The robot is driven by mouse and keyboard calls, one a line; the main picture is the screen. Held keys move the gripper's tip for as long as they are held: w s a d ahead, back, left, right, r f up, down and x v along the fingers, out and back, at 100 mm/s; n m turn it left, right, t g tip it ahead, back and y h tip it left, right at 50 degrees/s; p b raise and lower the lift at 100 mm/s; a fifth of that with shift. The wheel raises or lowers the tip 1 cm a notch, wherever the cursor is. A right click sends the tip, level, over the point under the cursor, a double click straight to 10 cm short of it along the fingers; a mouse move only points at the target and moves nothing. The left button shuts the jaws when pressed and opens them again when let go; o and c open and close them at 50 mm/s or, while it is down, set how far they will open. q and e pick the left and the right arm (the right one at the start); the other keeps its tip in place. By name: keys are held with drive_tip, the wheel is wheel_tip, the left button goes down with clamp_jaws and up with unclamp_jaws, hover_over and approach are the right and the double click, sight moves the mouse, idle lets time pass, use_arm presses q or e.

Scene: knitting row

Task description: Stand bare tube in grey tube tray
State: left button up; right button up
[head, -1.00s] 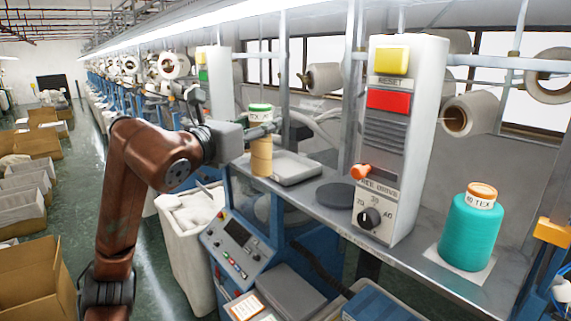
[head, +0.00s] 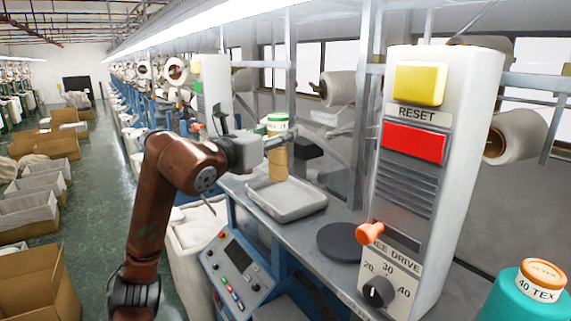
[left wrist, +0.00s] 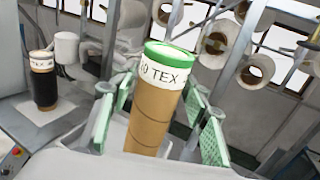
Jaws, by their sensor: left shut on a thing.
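The bare tube (head: 278,158) is a brown cardboard cylinder with a green top and a white label band. My left gripper (head: 268,142) is shut on it near its upper part and holds it upright. In the left wrist view the tube (left wrist: 152,112) stands between the green finger pads of my left gripper (left wrist: 160,110). The grey tube tray (head: 285,210) is a shallow tray on the grey shelf. The tube's lower end appears over the tray's back part; I cannot tell if it touches. My right gripper is not in view.
A dark round disc (head: 340,242) lies right of the tray. A white control box (head: 436,150) with yellow and red buttons stands further right. A teal yarn cone (head: 525,295) is at the lower right. A black cone (left wrist: 43,82) shows in the left wrist view.

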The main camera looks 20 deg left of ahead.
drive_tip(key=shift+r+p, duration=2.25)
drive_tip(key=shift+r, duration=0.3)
use_arm(q)
drive_tip(key=w+a+f, duration=0.2)
drive_tip(key=w+f, duration=0.7)
drive_tip(key=f, duration=0.2)
drive_tip(key=shift+w+a+f, duration=0.15)
drive_tip(key=shift+w+a, duration=0.2)
drive_tip(key=shift+w, duration=0.05)
drive_tip(key=o, duration=0.6)
drive_tip(key=shift+w, duration=0.15)
drive_tip(key=o, duration=0.4)
drive_tip(key=shift+c, duration=0.2)
drive_tip(key=shift+o, duration=0.2)
drive_tip(key=s+a+b, duration=0.1)
drive_tip(key=s+b, duration=0.3)
drive_tip(key=s, duration=0.8)
drive_tip(key=shift+a+b, duration=0.35)
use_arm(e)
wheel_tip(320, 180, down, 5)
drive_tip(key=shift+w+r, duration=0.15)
